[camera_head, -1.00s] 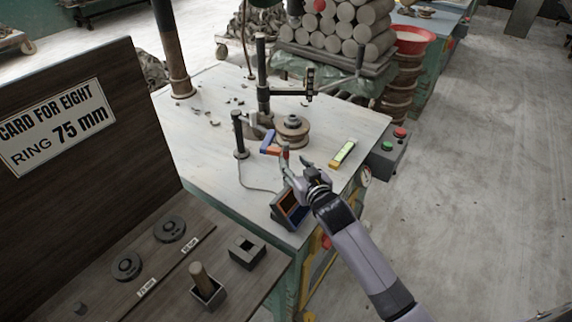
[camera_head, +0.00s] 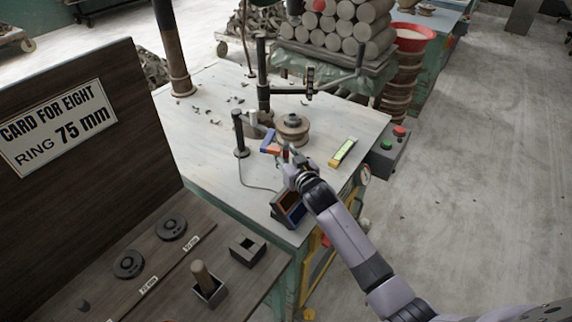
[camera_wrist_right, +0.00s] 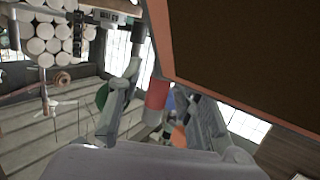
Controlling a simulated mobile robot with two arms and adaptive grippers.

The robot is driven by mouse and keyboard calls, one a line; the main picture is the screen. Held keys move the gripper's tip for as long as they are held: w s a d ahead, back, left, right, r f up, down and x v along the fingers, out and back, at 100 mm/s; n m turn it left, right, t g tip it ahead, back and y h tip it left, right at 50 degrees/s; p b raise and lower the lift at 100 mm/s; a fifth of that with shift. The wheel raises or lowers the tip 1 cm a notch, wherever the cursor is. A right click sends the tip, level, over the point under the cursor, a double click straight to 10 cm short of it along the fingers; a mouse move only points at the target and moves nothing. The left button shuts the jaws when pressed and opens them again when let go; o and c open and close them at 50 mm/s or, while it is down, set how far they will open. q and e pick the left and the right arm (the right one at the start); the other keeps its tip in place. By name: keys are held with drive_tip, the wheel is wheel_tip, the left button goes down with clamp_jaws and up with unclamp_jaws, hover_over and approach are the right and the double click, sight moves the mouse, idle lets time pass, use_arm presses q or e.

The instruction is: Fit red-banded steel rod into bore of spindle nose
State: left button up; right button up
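My right gripper (camera_head: 290,162) reaches over the near part of the work table, close to a blue and orange block (camera_head: 268,143). In the right wrist view the red-banded steel rod (camera_wrist_right: 157,94) shows between the two fingers of that gripper (camera_wrist_right: 163,105). The fingers stand apart, and whether they touch the rod is unclear. In the head view the rod is mostly hidden by the hand. A brown stepped round part (camera_head: 292,130), which may be the spindle nose, stands just beyond the gripper. Its bore cannot be made out. My left gripper is out of view.
A dark upright post (camera_head: 239,135) stands left of the block. A yellow-green level (camera_head: 343,152) lies to the right. A box with a screen (camera_head: 289,209) sits at the near edge. A button box (camera_head: 388,150) hangs at the right edge. Small trimmings lie at the back left.

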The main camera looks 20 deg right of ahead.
clamp_jaws()
drive_tip(key=shift+r, duration=0.1)
idle(0.5)
